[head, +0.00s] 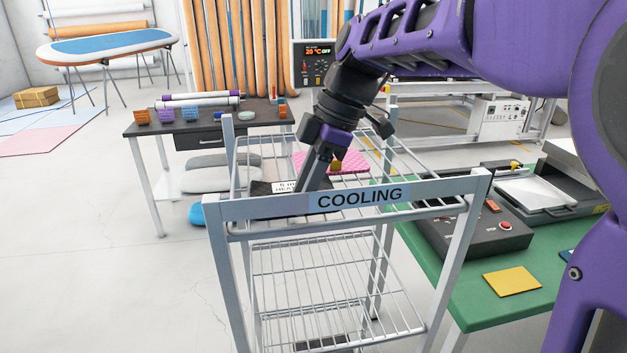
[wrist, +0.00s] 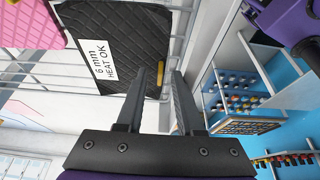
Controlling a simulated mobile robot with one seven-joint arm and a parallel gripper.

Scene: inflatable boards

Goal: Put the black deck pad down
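The black deck pad (head: 262,189) lies at the top level of the rack marked COOLING (head: 258,208). In the wrist view the quilted black pad (wrist: 128,38) carries a white label reading "6 mm HEAT OK" and a small yellow tab at its edge. My gripper (head: 308,184) is over the rack's top, beside the pad's right part. In the wrist view my gripper (wrist: 161,72) has its two fingers apart, with a clear gap. The pad's edge shows behind and beside the left finger. The rack's front bar hides part of the pad in the head view.
A pink pad (head: 352,161) lies on the rack behind the black one. A green table (head: 463,300) with a dark control box (head: 465,232) stands right of the rack. A dark-topped table (head: 190,124) stands behind left.

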